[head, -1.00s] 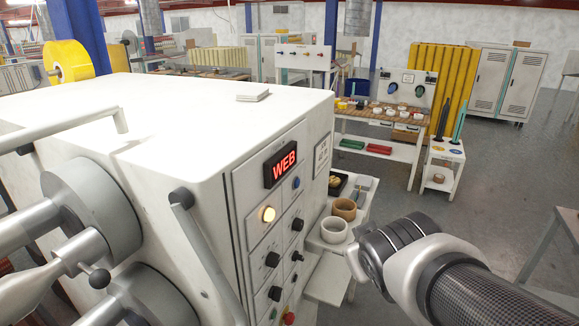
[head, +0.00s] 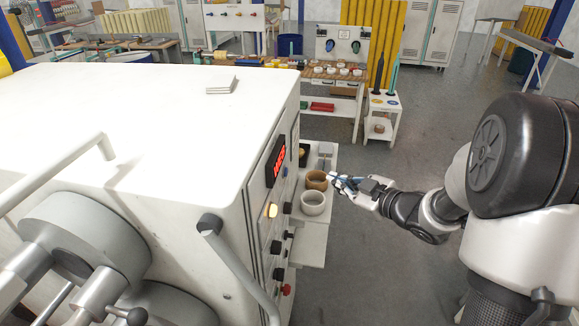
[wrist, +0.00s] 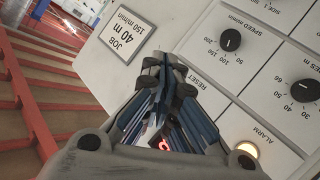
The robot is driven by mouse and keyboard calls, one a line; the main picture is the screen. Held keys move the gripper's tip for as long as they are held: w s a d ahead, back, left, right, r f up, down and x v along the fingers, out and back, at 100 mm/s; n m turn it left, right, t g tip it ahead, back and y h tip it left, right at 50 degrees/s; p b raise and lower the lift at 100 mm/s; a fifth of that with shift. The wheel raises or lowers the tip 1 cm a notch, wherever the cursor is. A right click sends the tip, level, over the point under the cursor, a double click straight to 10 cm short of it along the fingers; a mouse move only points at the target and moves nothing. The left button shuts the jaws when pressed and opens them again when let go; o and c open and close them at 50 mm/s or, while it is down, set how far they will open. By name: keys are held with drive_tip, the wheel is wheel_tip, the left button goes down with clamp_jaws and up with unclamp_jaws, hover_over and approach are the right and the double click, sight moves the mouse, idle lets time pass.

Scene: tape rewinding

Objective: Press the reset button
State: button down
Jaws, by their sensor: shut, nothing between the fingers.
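The white machine's control panel (head: 279,226) is seen at a steep angle in the head view. A small blue button (head: 285,172) sits on it beside the red lit display (head: 276,161). In the wrist view the RESET label (wrist: 196,82) shows just right of my fingers, and its button is hidden behind them. My gripper (head: 334,180) is shut and empty, to the right of the panel and apart from it in the head view. Its fingertips (wrist: 168,70) point at the panel in the wrist view; I cannot tell the exact gap there.
The alarm lamp (head: 271,210) glows yellow and also shows in the wrist view (wrist: 247,150). Black knobs (wrist: 230,40) stand out from the panel. A white roll (head: 312,203) and a brown roll (head: 316,179) rest on a side shelf close to my gripper.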

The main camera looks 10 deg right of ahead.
drive_tip(key=w+a+b, duration=0.2)
drive_tip(key=a, duration=0.6)
drive_tip(key=shift+w+a, duration=0.2)
drive_tip(key=shift+w, duration=0.2)
drive_tip(key=shift+a, duration=0.15)
idle(1.3)
drive_tip(key=shift+w+a, duration=0.15)
drive_tip(key=shift+a, duration=0.15)
drive_tip(key=shift+w+a+b, duration=0.1)
drive_tip(key=shift+a+b, duration=0.25)
idle(0.6)
drive_tip(key=shift+d, duration=0.2)
drive_tip(key=shift+s+d, duration=0.25)
drive_tip(key=shift+d, duration=0.35)
drive_tip(key=shift+s+d+p, duration=0.25)
drive_tip(key=shift+d+p, duration=0.05)
drive_tip(key=shift+d, duration=0.5)
drive_tip(key=shift+s+d+p, duration=0.25)
drive_tip(key=shift+s+d, duration=0.05)
drive_tip(key=shift+d, duration=0.45)
drive_tip(key=shift+s+d+p, duration=0.25)
drive_tip(key=shift+d+p, duration=0.05)
drive_tip(key=shift+d, duration=0.5)
